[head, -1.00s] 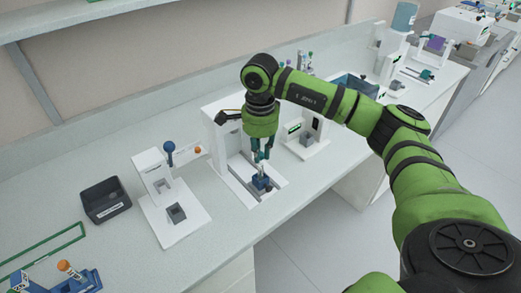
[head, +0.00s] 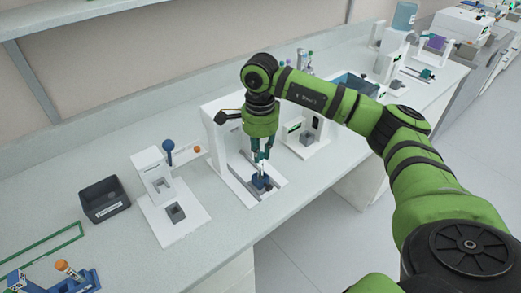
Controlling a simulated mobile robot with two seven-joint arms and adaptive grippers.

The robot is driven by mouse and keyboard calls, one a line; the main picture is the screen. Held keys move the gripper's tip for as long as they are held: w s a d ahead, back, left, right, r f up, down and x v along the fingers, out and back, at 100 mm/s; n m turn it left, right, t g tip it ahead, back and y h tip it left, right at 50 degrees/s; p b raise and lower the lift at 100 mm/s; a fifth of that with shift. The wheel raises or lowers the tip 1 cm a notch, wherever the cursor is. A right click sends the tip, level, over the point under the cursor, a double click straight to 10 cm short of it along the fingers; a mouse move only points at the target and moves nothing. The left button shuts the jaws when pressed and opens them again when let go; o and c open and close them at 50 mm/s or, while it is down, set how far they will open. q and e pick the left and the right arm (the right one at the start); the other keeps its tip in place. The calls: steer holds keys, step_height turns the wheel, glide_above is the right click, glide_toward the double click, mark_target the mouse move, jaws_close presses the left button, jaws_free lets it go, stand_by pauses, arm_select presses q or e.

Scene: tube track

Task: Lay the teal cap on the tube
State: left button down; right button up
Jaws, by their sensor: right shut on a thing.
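My right gripper (head: 262,158) points straight down over the white station with a slot in the middle of the bench. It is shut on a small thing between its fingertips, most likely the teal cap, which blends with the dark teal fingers. Just below the fingertips a small blue holder (head: 260,184) sits in the station's slot. The tube is too small and too covered by the fingers to make out, and I cannot tell whether the cap touches it. My left gripper is not in view.
A white stand (head: 178,228) with a blue-knobbed lever is left of the station, and a dark bin (head: 103,199) is further left. Another white station (head: 304,150) is close on the right, behind my forearm. Blue racks stand at the lower left. Clear bench lies along the front.

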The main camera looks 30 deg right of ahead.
steer(key=shift+f, duration=0.1)
stand_by(0.8)
steer(key=o, duration=0.8)
steer(key=shift+c, duration=0.2)
step_height(320, 180, up, 12)
stand_by(1.0)
